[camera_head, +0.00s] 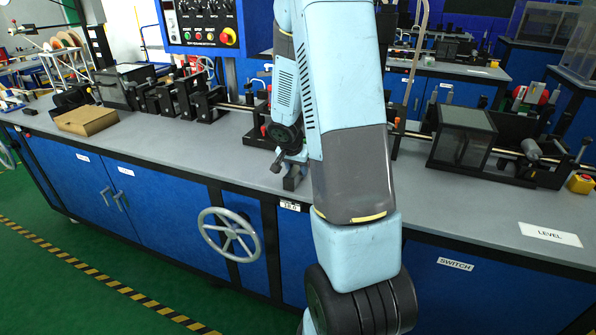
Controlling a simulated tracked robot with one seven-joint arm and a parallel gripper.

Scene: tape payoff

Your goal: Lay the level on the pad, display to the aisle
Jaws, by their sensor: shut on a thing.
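My gripper (287,160) points down over the middle of the bench, partly hidden behind my own arm. It is shut on a small dark grey block (293,182), which I take to be the level, close above or touching the bench top. My arm covers part of this block, and I cannot make out its display or which way it faces. A white rectangle marked LEVEL (550,234), which looks like the pad, lies flat on the bench at the right. Nothing lies on it.
The grey bench top (215,155) is clear along its front edge. A row of black machine fixtures (185,95) and a clear-sided box (464,140) line its back. A cardboard box (86,120) sits at left. A handwheel (230,234) sticks out in front. A control panel (205,22) hangs above.

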